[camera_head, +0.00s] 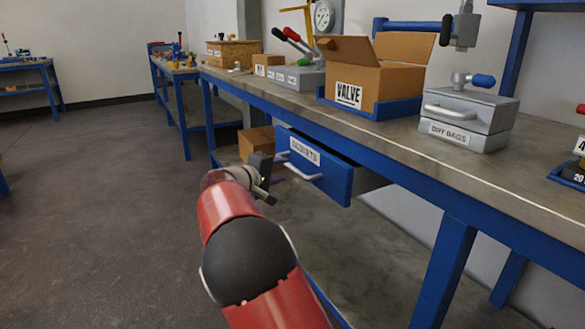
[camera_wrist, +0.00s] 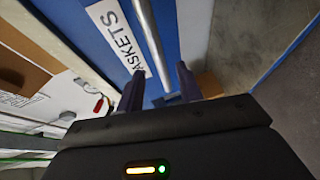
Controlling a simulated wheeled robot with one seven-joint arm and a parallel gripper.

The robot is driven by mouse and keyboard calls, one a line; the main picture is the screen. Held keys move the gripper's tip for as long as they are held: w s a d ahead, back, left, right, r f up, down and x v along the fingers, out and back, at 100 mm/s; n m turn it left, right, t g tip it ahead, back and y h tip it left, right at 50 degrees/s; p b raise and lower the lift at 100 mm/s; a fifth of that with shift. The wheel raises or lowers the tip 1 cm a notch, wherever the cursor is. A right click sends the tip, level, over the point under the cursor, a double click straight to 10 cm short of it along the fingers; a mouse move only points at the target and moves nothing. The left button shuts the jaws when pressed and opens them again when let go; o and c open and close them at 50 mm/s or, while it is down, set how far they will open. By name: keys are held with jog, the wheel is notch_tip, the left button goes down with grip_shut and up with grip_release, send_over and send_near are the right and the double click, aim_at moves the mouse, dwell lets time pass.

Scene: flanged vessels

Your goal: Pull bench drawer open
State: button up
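The blue bench drawer (camera_head: 336,182) sticks out from under the bench top, partly open, with its side wall showing. Its front bears a white label reading GASKETS, partly legible, and a silver bar handle (camera_head: 303,172). My gripper (camera_head: 266,178) is at the left end of the drawer front, close to the handle's left end. In the wrist view the two dark fingers of my gripper (camera_wrist: 159,85) are apart, with the handle bar (camera_wrist: 150,38) running down between them and gaps on both sides. I cannot tell whether either finger touches it. The drawer front (camera_wrist: 90,45) fills the upper middle there.
On the bench top (camera_head: 400,133) stand a VALVE cardboard box (camera_head: 385,80) in a blue tray and a grey DRY BAGS case (camera_head: 465,118). A cardboard box (camera_head: 257,143) sits below the bench behind my gripper. The floor (camera_head: 90,200) to the left is clear.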

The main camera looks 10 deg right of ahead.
aim_at(289, 167)
jog(key=x, duration=0.5)
jog(key=shift+w+d, duration=0.1)
jog(key=shift+d, duration=0.1)
grip_shut()
jog(key=shift+f, duration=0.1)
